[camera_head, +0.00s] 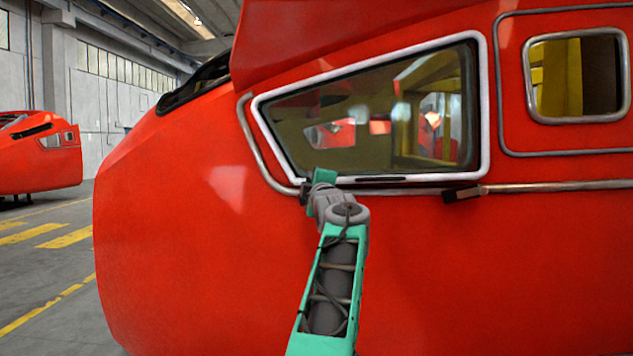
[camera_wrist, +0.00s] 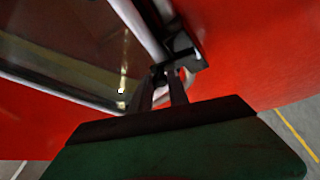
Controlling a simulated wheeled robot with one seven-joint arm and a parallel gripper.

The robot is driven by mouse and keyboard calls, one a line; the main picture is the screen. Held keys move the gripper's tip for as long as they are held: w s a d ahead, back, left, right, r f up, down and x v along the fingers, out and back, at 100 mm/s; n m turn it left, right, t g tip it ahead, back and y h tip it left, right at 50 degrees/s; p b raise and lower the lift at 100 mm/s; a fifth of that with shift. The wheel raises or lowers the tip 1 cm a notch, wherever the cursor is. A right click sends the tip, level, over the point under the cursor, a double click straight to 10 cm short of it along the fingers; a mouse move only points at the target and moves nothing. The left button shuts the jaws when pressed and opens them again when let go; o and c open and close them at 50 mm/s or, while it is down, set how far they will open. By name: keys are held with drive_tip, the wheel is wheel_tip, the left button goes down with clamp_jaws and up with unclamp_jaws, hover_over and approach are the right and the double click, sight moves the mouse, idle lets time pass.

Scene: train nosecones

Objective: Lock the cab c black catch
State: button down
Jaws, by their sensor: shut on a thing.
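The red cab (camera_head: 200,230) fills most of the head view, with a white-framed side window (camera_head: 375,110). My gripper (camera_head: 312,190) is at the lower left corner of that window, mostly hidden by its own wrist. A small black catch (camera_head: 304,194) shows just left of it, by the lower end of the metal rail. In the wrist view my gripper's fingers (camera_wrist: 167,76) are close together at the black catch (camera_wrist: 184,54), beside the window frame. They are shut on it; the exact grip is dark and partly hidden. Whether the catch is locked cannot be told.
A second black catch (camera_head: 462,195) sits on the rail under the window's right part. A smaller window (camera_head: 577,75) is at the upper right. Another red nosecone (camera_head: 40,155) stands far left. The floor (camera_head: 50,250) with yellow stripes is clear on the left.

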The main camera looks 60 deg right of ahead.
drive_tip(key=shift+w+a+r+n+y+p, duration=0.1)
drive_tip(key=shift+w+n+y+p, duration=0.2)
drive_tip(key=shift+n, duration=0.3)
drive_tip(key=shift+w+r+n+y+p, duration=0.15)
drive_tip(key=shift+n+y+p, duration=0.15)
drive_tip(key=shift+n, duration=0.3)
drive_tip(key=shift+f, duration=0.1)
drive_tip(key=c, duration=1.3)
unclamp_jaws()
drive_tip(key=shift+w+f, duration=0.1)
drive_tip(key=shift+o, duration=0.2)
drive_tip(key=b+v, duration=0.4)
drive_tip(key=v, duration=0.3)
drive_tip(key=shift+s+a, duration=0.25)
drive_tip(key=shift+s, duration=0.05)
